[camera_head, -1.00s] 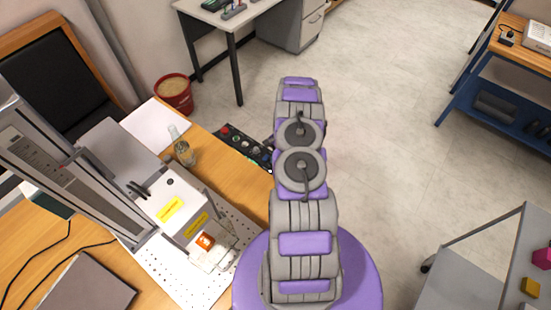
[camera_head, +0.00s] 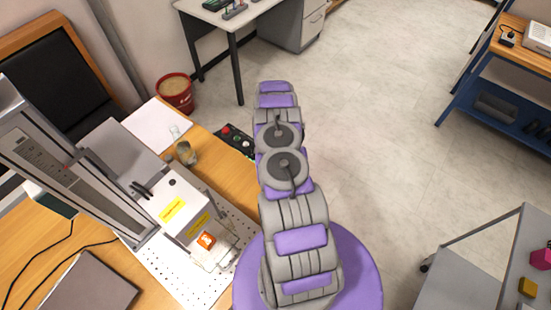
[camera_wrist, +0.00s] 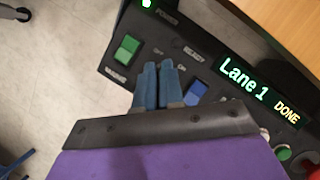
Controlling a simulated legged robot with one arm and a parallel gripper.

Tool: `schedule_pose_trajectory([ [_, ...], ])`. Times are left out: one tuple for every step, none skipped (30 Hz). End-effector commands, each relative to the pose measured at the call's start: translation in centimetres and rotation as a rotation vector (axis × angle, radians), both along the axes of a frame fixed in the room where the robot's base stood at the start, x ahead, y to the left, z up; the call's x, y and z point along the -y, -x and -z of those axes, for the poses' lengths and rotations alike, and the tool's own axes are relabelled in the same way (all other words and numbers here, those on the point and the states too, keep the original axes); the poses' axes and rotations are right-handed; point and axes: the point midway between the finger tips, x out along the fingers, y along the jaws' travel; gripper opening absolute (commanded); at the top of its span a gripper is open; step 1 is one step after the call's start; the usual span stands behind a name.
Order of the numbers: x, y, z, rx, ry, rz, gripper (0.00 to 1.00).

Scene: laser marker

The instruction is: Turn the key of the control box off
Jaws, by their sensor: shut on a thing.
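The dark control box (camera_wrist: 208,62) fills much of the wrist view, tilted in the picture. It has a green rocker switch (camera_wrist: 126,48), a blue button (camera_wrist: 195,92) and a lit display (camera_wrist: 260,90) reading "Lane 1 DONE". My gripper (camera_wrist: 158,68) has its blue fingers closed together at the OFF and ON labels, shut on the key. The key is hidden by the fingers, so its angle cannot be seen. In the head view the control box (camera_head: 232,136) shows only in part at the bench edge, left of my arm, which hides my gripper.
The wooden bench (camera_head: 214,176) holds the laser marker (camera_head: 60,165), a perforated plate (camera_head: 180,285) with an orange piece (camera_head: 206,240), and a glass container (camera_head: 187,153). A red bucket (camera_head: 176,93) stands behind. The floor right of my arm is clear.

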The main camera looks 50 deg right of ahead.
Motion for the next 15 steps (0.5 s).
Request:
schedule_pose_trajectory([
  [0.16,-0.14,-0.09,0.004,0.004,-0.015,0.0],
  [0.15,-0.12,-0.08,0.004,0.005,-0.023,0.0],
  [0.16,-0.13,-0.09,0.004,0.004,-0.033,0.0],
  [0.18,-0.14,-0.09,0.003,0.005,-0.038,0.0],
  [0.18,-0.12,-0.09,0.004,0.005,-0.044,0.0],
  [0.18,-0.13,-0.08,0.004,0.005,-0.05,0.0],
  [0.18,-0.13,-0.08,0.004,0.004,-0.053,0.0],
  [0.18,-0.13,-0.08,0.004,0.005,-0.056,0.0],
  [0.18,-0.13,-0.08,0.004,0.005,-0.058,0.0],
  [0.18,-0.13,-0.08,0.004,0.004,-0.06,0.0],
  [0.19,-0.14,-0.09,0.004,0.005,-0.06,0.0],
  [0.18,-0.14,-0.09,0.004,0.004,-0.061,0.0],
  [0.18,-0.15,-0.09,0.005,0.005,-0.061,0.0],
  [0.18,-0.15,-0.09,0.005,0.005,-0.061,0.0],
  [0.18,-0.15,-0.1,0.005,0.005,-0.061,0.0],
])
